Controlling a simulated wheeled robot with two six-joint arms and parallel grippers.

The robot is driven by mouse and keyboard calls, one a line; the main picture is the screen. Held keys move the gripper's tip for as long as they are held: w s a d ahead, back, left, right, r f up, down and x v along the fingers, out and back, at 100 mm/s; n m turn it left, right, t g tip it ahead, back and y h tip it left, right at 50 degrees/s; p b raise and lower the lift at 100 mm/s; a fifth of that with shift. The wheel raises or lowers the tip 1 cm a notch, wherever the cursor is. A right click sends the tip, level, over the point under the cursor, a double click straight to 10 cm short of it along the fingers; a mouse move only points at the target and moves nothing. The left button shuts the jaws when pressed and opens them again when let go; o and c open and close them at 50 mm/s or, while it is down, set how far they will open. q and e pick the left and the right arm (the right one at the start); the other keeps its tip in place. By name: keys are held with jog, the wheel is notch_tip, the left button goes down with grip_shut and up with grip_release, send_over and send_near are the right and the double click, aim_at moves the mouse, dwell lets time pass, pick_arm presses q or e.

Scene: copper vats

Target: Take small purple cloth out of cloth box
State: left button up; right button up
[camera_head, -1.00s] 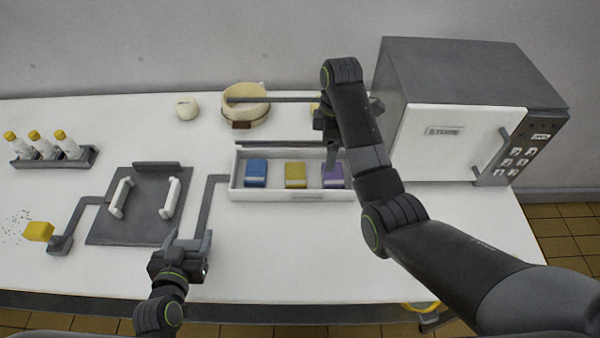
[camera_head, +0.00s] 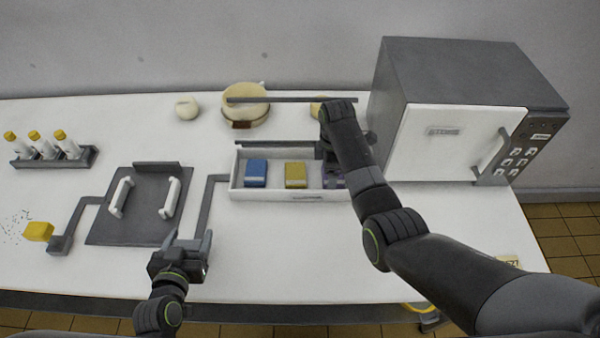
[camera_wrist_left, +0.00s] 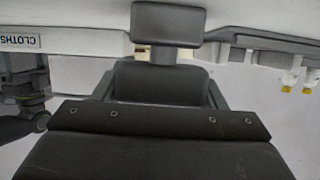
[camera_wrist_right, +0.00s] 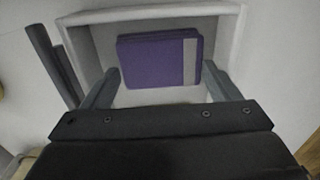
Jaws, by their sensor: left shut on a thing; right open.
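The white cloth box (camera_head: 303,196) stands open, with a blue cloth (camera_head: 256,173), a yellow cloth (camera_head: 295,175) and the small purple cloth (camera_wrist_right: 160,60) in a row. In the head view the right arm mostly covers the purple cloth at the box's right end. My right gripper (camera_wrist_right: 160,85) is open above that end, with its fingers apart on either side of the purple cloth's near edge. My left gripper (camera_head: 187,243) is shut on a dark grey handle (camera_wrist_left: 165,80) at the end of a bent arm (camera_head: 207,203) leading to the box's left side.
A dark bar (camera_head: 290,100) runs behind the box. A microwave (camera_head: 455,130) stands at the right. A grey plate with white handles (camera_head: 118,198), bottles in a rack (camera_head: 55,158) and a yellow sponge (camera_head: 38,231) lie left.

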jog(key=shift+f, duration=0.45)
jog(key=c, duration=0.6)
notch_tip(320, 180, up, 10)
jog(key=shift+r, duration=0.1)
jog(key=shift+c, duration=0.2)
pick_arm(q)
jog(key=shift+r, duration=0.15)
pick_arm(e)
jog(key=shift+r, duration=0.15)
pick_arm(q)
jog(key=shift+w+r+p, duration=0.15)
jog(key=shift+r+p, duration=0.95)
pick_arm(e)
jog(key=shift+w+r, duration=0.1)
jog(key=shift+r, duration=0.75)
